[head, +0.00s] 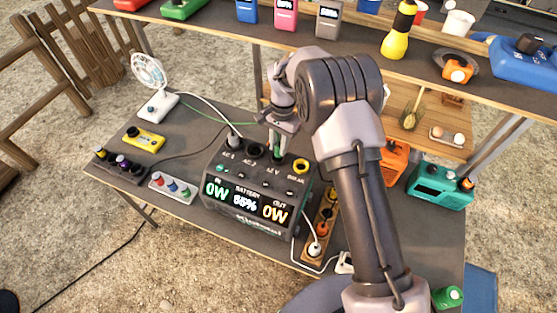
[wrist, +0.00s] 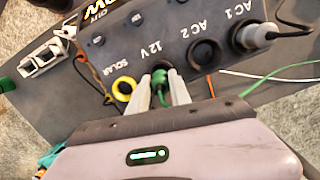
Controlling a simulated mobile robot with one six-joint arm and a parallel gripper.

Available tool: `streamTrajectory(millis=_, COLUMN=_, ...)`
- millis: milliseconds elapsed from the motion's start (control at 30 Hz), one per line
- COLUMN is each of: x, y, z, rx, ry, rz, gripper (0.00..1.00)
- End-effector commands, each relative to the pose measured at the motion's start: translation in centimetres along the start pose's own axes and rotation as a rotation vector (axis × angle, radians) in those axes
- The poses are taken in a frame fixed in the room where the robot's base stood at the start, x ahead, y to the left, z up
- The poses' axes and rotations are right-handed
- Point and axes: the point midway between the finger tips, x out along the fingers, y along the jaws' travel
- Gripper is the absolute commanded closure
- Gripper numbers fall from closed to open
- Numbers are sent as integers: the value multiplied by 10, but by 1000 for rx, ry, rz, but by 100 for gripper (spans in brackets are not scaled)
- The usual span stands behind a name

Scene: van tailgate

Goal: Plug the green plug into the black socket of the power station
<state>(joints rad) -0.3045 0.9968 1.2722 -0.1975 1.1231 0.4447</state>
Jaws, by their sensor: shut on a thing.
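The power station (head: 238,213) stands on the table, its screen reading 55% and 0W on both sides. My gripper (head: 281,142) reaches down over the 12V socket on its top. In the wrist view my gripper (wrist: 161,88) is shut on the green plug (wrist: 163,82), one finger on each side. The plug's front end is at the dark 12V socket (wrist: 158,68) and covers most of it; I cannot tell how deep it sits. The green plug shows in the head view (head: 277,153) below the fingers. The empty AC 2 socket (wrist: 206,53) is beside it.
The yellow-ringed solar socket (wrist: 123,88) is on the other side of 12V. A fan (head: 153,85), a yellow device (head: 144,138) and a power strip (head: 318,232) surround the station. A shelf stands behind.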

Motion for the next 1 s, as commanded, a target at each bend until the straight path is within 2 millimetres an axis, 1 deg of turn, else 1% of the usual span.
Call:
streamTrajectory(millis=33, x=4, y=0, z=0, rx=0, ry=0, rz=0, gripper=100)
streamTrajectory(millis=500, x=24, y=0, z=-3, rx=0, ry=0, rz=0, gripper=100)
streamTrajectory(millis=767, x=25, y=0, z=-3, rx=0, ry=0, rz=0, gripper=100)
streamTrajectory(millis=800, x=24, y=0, z=-3, rx=0, ry=0, rz=0, gripper=72)
streamTrajectory(millis=867, x=24, y=0, z=-3, rx=0, ry=0, rz=0, gripper=60)
streamTrajectory(millis=900, x=24, y=0, z=-3, rx=0, ry=0, rz=0, gripper=53)
streamTrajectory(millis=933, x=24, y=0, z=-3, rx=0, ry=0, rz=0, gripper=51)
streamTrajectory(millis=1000, x=24, y=0, z=-3, rx=0, ry=0, rz=0, gripper=51)
